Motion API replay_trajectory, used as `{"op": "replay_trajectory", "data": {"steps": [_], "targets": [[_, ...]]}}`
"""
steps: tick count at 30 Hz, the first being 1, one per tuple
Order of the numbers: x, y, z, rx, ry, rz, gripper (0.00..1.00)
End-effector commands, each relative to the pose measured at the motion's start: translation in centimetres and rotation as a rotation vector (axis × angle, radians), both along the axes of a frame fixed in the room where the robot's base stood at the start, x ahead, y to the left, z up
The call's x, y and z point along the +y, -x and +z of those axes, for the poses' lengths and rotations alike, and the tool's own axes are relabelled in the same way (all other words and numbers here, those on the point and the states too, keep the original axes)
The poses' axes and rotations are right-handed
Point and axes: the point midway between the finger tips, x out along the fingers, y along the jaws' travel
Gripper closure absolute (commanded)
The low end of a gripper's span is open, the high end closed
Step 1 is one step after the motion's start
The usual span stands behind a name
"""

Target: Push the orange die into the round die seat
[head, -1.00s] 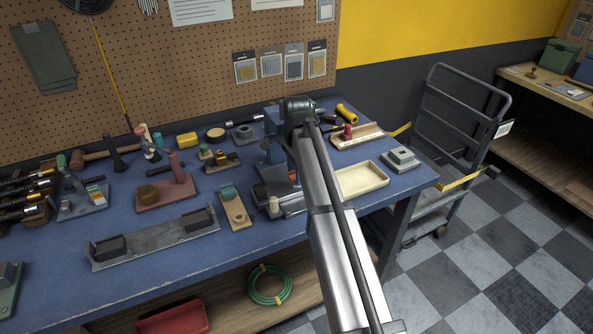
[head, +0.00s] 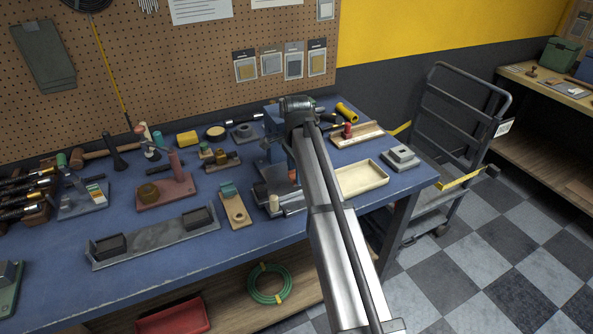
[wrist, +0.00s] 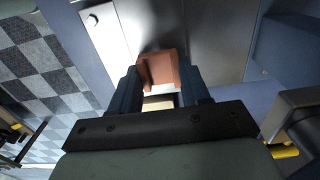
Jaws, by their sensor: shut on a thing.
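The orange die (wrist: 162,70) is a small blocky piece between the fingertips of my gripper (wrist: 160,78) in the wrist view. My gripper is shut on it, above a shiny metal surface (wrist: 205,35). In the head view only a small orange patch (head: 293,176) shows beside my arm, and the arm hides most of my gripper. I cannot make out the round die seat in either view, and cannot tell whether the die touches the metal.
A blue upright machine part (head: 272,152) stands close to my arm's left. A cream tray (head: 361,178) and a grey stepped block (head: 401,158) are to the right. A wooden plate with a ring (head: 235,208) and a long grey fixture (head: 155,238) lie left.

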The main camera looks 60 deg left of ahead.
Motion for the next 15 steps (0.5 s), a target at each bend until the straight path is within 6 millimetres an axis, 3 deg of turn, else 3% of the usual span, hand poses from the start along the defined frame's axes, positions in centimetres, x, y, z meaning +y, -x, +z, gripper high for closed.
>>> {"op": "replay_trajectory", "data": {"steps": [10, 11, 15], "targets": [[-0.01, 0.01, -0.01, 0.0, 0.0, 0.0, 1.0], [-0.01, 0.01, 0.0, 0.0, 0.0, 0.0, 0.53], [-0.01, 0.01, 0.01, 0.0, 0.0, 0.0, 0.4]]}}
